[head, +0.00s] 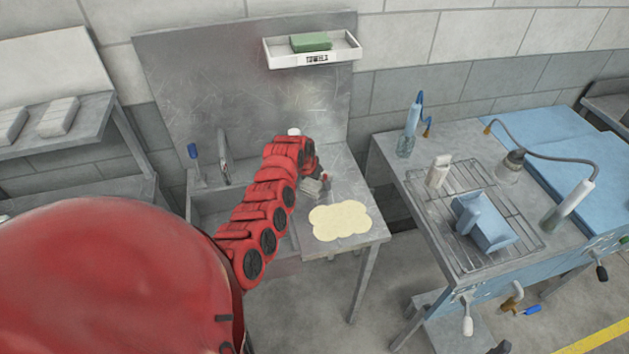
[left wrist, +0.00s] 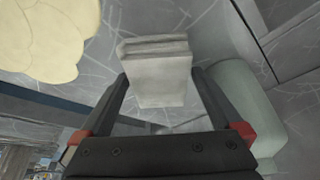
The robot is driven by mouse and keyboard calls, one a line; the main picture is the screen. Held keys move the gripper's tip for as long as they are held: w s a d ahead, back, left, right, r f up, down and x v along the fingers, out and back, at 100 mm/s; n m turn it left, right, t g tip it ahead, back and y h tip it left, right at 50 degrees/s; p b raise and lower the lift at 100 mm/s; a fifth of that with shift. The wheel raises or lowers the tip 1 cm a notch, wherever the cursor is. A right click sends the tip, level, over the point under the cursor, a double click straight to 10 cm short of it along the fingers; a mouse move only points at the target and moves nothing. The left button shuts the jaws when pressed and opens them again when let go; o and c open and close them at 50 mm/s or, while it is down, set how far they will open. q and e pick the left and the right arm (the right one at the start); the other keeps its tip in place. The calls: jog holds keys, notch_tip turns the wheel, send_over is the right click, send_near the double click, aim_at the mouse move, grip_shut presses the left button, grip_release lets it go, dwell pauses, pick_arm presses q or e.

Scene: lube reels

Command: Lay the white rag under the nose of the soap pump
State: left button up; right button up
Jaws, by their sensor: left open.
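The white rag (left wrist: 158,68) is a folded, pale grey-white block on the metal counter, ahead of my left gripper (left wrist: 160,76). The jaws are open, one finger on each side of the rag's near part; I cannot tell whether they touch it. In the head view the rag (head: 312,187) shows small beside my left gripper (head: 318,182), partly covered by it. A pale green rounded body (left wrist: 243,105), perhaps the soap pump, stands close to the right finger in the left wrist view. A white top (head: 294,131) shows behind my arm in the head view; its nose is hidden.
A cream, cloud-shaped mat (head: 340,220) lies on the counter (head: 372,233) in front of the gripper. A sink (head: 215,212) is to the left. A soap shelf (head: 336,54) hangs above. A bench (head: 410,160) with a wire rack stands right, across a gap.

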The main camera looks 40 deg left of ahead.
pick_arm(q)
jog(key=shift+r, duration=0.3)
jog(key=b+v, duration=0.3)
jog(key=v, duration=0.8)
jog(key=shift+r+b, duration=0.3)
jog(key=shift+b, duration=0.05)
jog(key=shift+s, duration=0.15)
